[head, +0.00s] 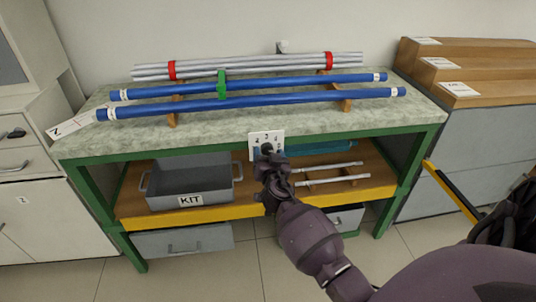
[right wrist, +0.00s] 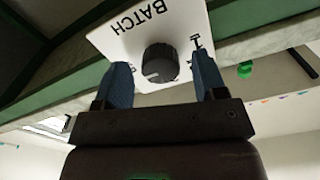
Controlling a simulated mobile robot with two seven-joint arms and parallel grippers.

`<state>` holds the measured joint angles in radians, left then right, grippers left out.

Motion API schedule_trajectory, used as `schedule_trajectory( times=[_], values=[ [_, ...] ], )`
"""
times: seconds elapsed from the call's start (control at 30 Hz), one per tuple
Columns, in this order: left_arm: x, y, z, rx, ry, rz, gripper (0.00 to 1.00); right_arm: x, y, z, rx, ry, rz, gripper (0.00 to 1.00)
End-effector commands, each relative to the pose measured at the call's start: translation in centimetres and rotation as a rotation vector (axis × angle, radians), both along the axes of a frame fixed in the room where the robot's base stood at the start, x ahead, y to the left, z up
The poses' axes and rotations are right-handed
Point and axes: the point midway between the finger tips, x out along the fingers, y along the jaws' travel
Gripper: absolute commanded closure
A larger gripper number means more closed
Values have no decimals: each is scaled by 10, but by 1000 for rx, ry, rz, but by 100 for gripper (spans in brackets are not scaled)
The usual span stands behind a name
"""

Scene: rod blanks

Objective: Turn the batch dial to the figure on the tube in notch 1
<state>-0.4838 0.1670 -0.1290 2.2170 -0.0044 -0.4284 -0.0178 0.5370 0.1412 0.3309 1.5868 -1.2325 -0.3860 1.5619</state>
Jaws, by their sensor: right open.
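The batch dial is a dark round knob (right wrist: 160,62) on a white plate (head: 280,138) at the bench's front edge. The plate reads BATCH, upside down in the right wrist view, with figures around the knob; a pale mark shows on the knob's lower part. My right gripper (right wrist: 162,85) is open, its blue fingertips on either side of the knob; contact cannot be told. In the head view the gripper (head: 268,158) hides part of the dial. Two blue tubes (head: 300,98) with white end bands lie across wooden supports (head: 345,104). Their figures are too small to read. My left gripper is out of view.
Silver rods (head: 250,66) with red bands lie behind the blue tubes, and a green clip (head: 221,84) stands at the tubes. A grey KIT bin (head: 215,190) and two pale rods (head: 325,181) sit on the shelf below. A yellow bar (head: 450,190) stands at the right.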

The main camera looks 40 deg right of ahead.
Motion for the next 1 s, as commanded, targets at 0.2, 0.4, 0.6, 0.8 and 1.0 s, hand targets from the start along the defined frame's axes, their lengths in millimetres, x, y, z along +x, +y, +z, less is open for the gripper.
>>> schedule_trajectory(
  times=[0.2,0.4,0.6,0.8,1.0],
  values=[
    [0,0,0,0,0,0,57,4,-3,0,0,0,-1,35],
    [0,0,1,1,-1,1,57,3,-2,0,0,0,0,43],
    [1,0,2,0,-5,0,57,3,-2,0,0,0,0,74],
    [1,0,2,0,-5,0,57,3,-2,0,-3,2,0,85],
    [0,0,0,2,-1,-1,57,3,-2,-1,-39,25,0,85]
  ],
)
